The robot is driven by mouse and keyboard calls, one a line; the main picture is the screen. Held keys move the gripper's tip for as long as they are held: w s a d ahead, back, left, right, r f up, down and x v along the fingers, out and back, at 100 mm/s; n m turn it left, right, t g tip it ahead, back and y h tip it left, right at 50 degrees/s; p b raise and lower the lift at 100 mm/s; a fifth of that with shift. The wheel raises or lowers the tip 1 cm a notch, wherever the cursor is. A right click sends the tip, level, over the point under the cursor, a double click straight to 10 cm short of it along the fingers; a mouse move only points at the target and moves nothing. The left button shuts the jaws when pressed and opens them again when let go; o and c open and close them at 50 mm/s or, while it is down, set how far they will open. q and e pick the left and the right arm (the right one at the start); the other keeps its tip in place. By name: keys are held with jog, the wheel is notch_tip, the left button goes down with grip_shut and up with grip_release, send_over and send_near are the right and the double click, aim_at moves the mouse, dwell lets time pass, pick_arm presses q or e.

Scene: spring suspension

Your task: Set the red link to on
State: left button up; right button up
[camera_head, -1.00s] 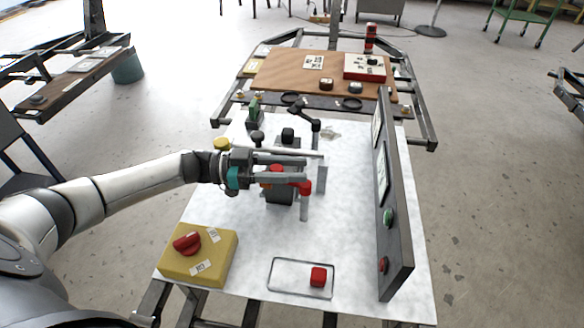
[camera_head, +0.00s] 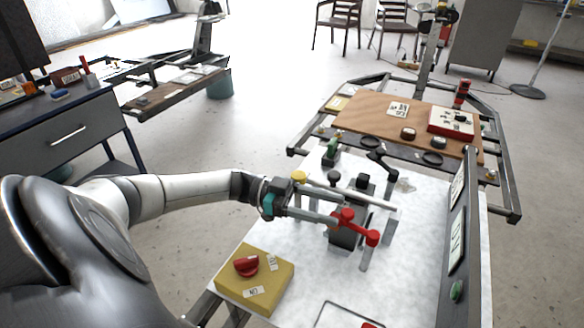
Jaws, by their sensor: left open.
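The red link (camera_head: 372,237) is a red lever piece with rounded ends on a dark block (camera_head: 343,236) in the middle of the white panel (camera_head: 300,313). My left gripper (camera_head: 362,213) reaches in from the left, and its long grey fingers are apart. The fingers lie at the red link, the lower one close beside or over it and the upper one beyond it. I cannot tell whether they touch it. They hide part of the link and block. No on mark for the link is readable. My right gripper is not in view.
A yellow box (camera_head: 233,289) with a red knob (camera_head: 246,265) and labels stands nearer on the panel. Dark-topped posts stand behind the gripper. An upright grey board (camera_head: 457,250) with a green button borders the right. A brown board (camera_head: 370,118) lies farther back.

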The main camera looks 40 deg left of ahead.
pick_arm(q)
jog(key=v, duration=0.8)
jog(key=shift+c, duration=0.4)
